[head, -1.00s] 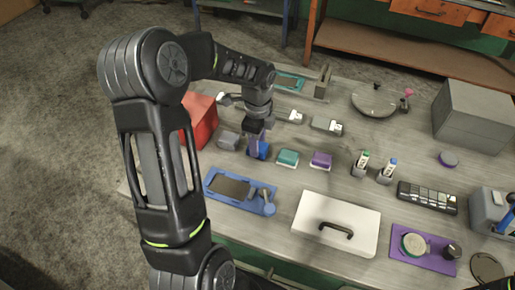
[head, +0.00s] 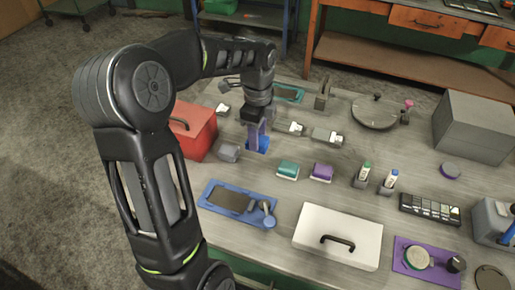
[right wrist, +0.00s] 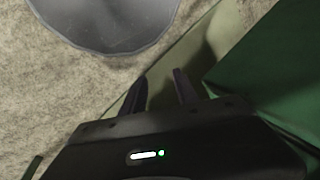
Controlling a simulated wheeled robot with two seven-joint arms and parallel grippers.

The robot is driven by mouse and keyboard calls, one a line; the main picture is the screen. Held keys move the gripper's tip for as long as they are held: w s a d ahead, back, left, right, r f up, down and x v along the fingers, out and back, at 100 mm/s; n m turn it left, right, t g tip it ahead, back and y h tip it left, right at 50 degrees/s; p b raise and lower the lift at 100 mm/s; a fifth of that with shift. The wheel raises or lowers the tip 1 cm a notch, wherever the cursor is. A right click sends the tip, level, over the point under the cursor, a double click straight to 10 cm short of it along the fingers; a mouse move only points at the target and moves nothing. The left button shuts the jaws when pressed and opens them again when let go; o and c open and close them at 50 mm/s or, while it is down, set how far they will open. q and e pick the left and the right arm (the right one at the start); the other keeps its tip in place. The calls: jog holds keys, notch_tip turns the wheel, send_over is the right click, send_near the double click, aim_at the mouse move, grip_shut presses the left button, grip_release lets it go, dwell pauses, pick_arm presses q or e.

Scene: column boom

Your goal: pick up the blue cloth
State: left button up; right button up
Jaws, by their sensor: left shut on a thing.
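The blue cloth (head: 263,146) shows in the head view as a small bright blue patch just under my left gripper (head: 255,136). The left gripper points down from above and is shut on the cloth. Its fingers cover part of the cloth. The cloth appears a little above the table, though the gap under it is hard to make out. My right gripper (right wrist: 160,92) shows only in the right wrist view. Its two fingers stand apart with nothing between them, above the floor beside a green surface.
A teal block (head: 288,170) and a purple block (head: 321,172) lie right of the cloth. A grey block (head: 229,152) and a red box (head: 196,132) stand to its left.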

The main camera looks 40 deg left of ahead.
pick_arm(q)
jog(key=shift+r, duration=1.1)
